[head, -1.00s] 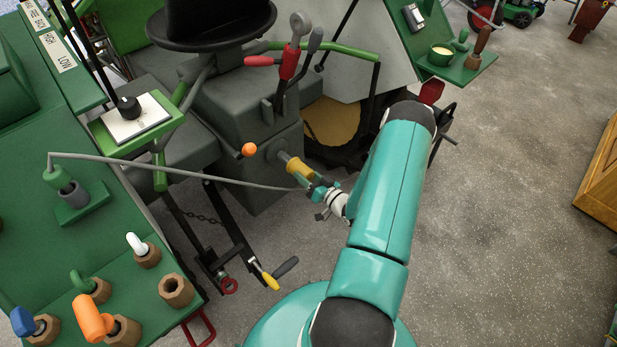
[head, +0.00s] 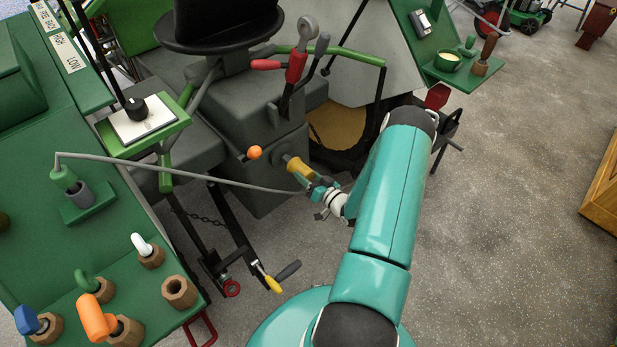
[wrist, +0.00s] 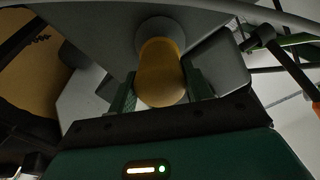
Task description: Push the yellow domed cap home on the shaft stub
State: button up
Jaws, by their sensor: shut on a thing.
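The yellow domed cap (head: 297,167) is at the front of the dark grey tractor housing, on the line of the grey shaft stub (head: 285,158). In the wrist view the cap (wrist: 162,78) sits between my fingers, with the pale grey stub (wrist: 158,28) directly beyond its far end. Cap and stub look lined up and meeting; how deep the stub sits inside is hidden. My gripper (head: 308,178) is shut on the cap, and its fingers (wrist: 162,92) show on both sides of it.
An orange knob (head: 255,153) on a lever is just left of the stub. A grey cable (head: 190,174) passes from the green bench towards my wrist. A yellow-handled crank (head: 272,282) hangs below. Red levers (head: 296,68) rise above. Open floor (head: 500,200) lies right.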

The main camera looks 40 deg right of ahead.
aim_at(300, 169)
jog(key=shift+w+a, duration=0.1)
jog(key=shift+w, duration=1.9)
jog(key=o, duration=1)
jog(key=shift+o, duration=0.2)
jog(key=s, duration=1.3)
jog(key=shift+s+d, duration=0.2)
jog(key=shift+s, duration=0.2)
